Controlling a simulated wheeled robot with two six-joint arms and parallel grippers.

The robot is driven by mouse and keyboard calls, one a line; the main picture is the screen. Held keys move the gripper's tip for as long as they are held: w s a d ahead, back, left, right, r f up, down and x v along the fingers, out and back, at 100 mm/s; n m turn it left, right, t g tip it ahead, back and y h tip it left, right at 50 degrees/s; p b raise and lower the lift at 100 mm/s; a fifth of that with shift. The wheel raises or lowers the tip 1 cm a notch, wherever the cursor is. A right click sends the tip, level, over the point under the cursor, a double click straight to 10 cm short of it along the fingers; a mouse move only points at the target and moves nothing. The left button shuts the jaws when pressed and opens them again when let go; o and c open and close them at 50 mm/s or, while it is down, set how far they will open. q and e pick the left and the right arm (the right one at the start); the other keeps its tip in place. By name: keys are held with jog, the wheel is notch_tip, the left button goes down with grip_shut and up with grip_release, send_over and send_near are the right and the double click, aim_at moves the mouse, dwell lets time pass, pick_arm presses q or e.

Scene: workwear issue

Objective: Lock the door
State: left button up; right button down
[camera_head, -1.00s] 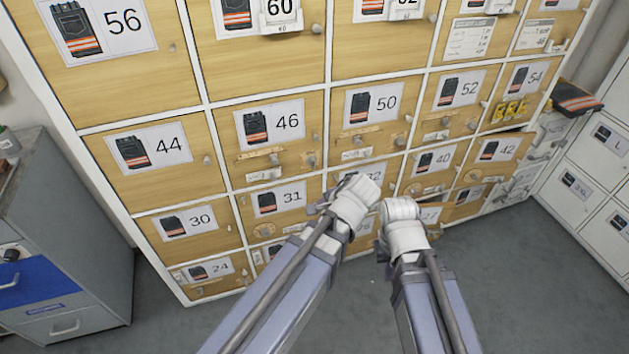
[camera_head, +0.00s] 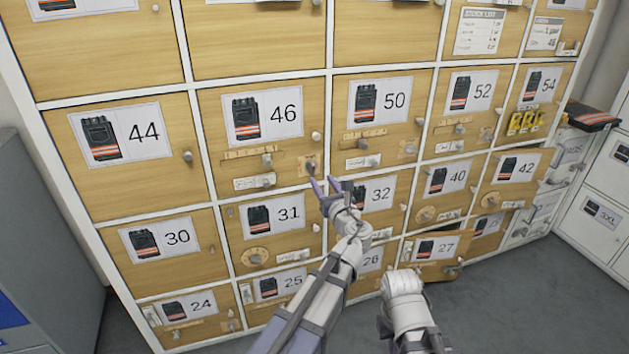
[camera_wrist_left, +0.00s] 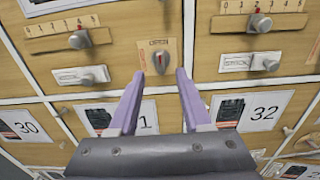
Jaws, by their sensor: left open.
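Door 46 (camera_head: 222,112) is a wooden locker door and looks shut. At its lower right is a small plate with a dark turn knob (camera_head: 310,167). My left gripper (camera_head: 324,183) is open and empty just below and in front of the knob. In the left wrist view its two purple fingertips (camera_wrist_left: 159,80) point at the plate, with the knob between and slightly above them, apparently untouched. My right wrist shows low in the head view; its fingers are hidden.
Door 46 also has a slider scale with a grey knob (camera_wrist_left: 79,40) and a label holder (camera_wrist_left: 82,76). Door 27 (camera_head: 436,247) looks ajar. A grey cabinet (camera_head: 45,240) stands at left; floor is clear below.

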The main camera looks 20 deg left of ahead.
aim_at(314, 168)
pick_arm(q)
jog(key=shift+x, duration=3.95)
grip_shut()
